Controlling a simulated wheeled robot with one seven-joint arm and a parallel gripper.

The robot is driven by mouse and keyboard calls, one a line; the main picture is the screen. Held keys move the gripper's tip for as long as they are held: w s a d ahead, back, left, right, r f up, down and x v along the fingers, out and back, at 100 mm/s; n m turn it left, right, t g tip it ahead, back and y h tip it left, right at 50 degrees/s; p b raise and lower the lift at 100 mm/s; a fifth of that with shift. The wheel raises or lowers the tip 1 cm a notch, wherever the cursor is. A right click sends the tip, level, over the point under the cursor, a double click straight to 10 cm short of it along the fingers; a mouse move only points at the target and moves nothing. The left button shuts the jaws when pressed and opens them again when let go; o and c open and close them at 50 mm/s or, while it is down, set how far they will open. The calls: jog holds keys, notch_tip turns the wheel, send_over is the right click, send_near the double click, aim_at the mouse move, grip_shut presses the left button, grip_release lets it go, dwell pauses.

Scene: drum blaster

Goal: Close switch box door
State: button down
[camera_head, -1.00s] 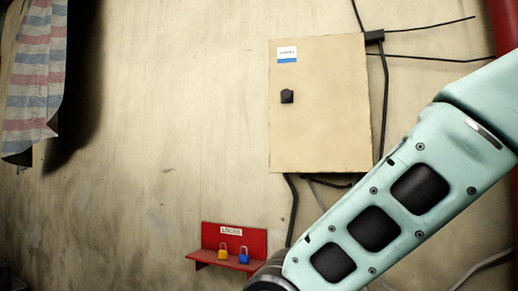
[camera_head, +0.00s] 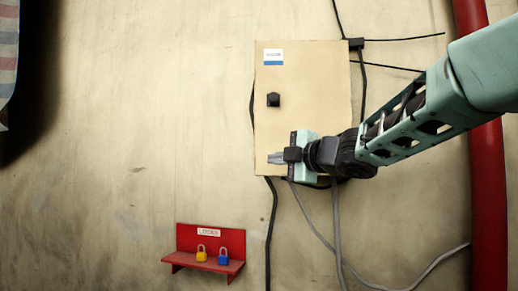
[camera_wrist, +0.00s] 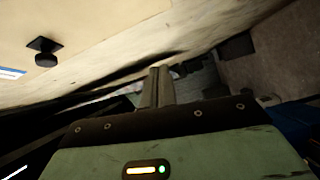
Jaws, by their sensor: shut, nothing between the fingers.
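The beige switch box door (camera_head: 310,95) is on the wall in the head view, with a blue-and-white label and a black knob (camera_head: 273,100). A thin dark strip runs along its left edge; I cannot tell how wide any gap is. My gripper (camera_head: 270,158) is shut and empty, in front of the door's lower part, its fingers pointing left. Contact with the door cannot be told. In the wrist view the fingers (camera_wrist: 160,72) reach near the door's edge, and the door (camera_wrist: 110,25) with its knob (camera_wrist: 44,50) lies upper left.
A red lock shelf (camera_head: 210,238) with yellow and blue padlocks is on the wall below left. Cables (camera_head: 338,235) hang below the box, and a red pipe (camera_head: 488,190) runs down at right. The wall left of the box is clear.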

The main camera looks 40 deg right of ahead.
jog(key=s+d+r+n, duration=0.1)
jog(key=d+r+n+y, duration=0.1)
jog(key=shift+s+r, duration=0.3)
jog(key=shift+s, duration=0.05)
jog(key=shift+w+a, duration=0.1)
send_near(261, 151)
jog(key=w+a, duration=0.5)
jog(key=a, duration=0.1)
jog(key=shift+w+d+p, duration=0.5)
jog(key=shift+w+d, duration=0.25)
jog(key=shift+d, duration=0.3)
jog(key=shift+w+d, duration=0.3)
jog(key=shift+w, duration=0.15)
jog(key=shift+w+f, duration=0.1)
